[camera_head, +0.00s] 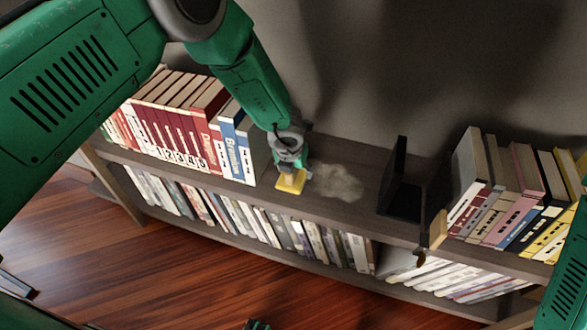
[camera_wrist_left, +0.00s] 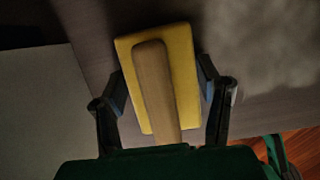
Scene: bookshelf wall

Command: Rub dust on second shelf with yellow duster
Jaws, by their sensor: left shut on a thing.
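The yellow duster (camera_head: 291,182) is at the shelf surface, just left of a pale dust patch (camera_head: 338,182) on the second shelf (camera_head: 350,210). My left gripper (camera_head: 289,165) is shut on the duster from above. In the left wrist view the duster (camera_wrist_left: 185,70) has a yellow pad with a wooden handle (camera_wrist_left: 154,85), and the gripper fingers (camera_wrist_left: 161,92) sit on either side of it. The dust patch also shows there at the right (camera_wrist_left: 265,45). My right gripper cannot be made out; a green arm part shows at the right edge.
Red and blue books (camera_head: 185,120) stand left of the gripper. A black bookend (camera_head: 400,190) stands right of the dust, with more books (camera_head: 510,195) beyond it. A brush-like object with a wooden block (camera_head: 437,229) is at the shelf's front edge. A lower shelf holds more books (camera_head: 290,235).

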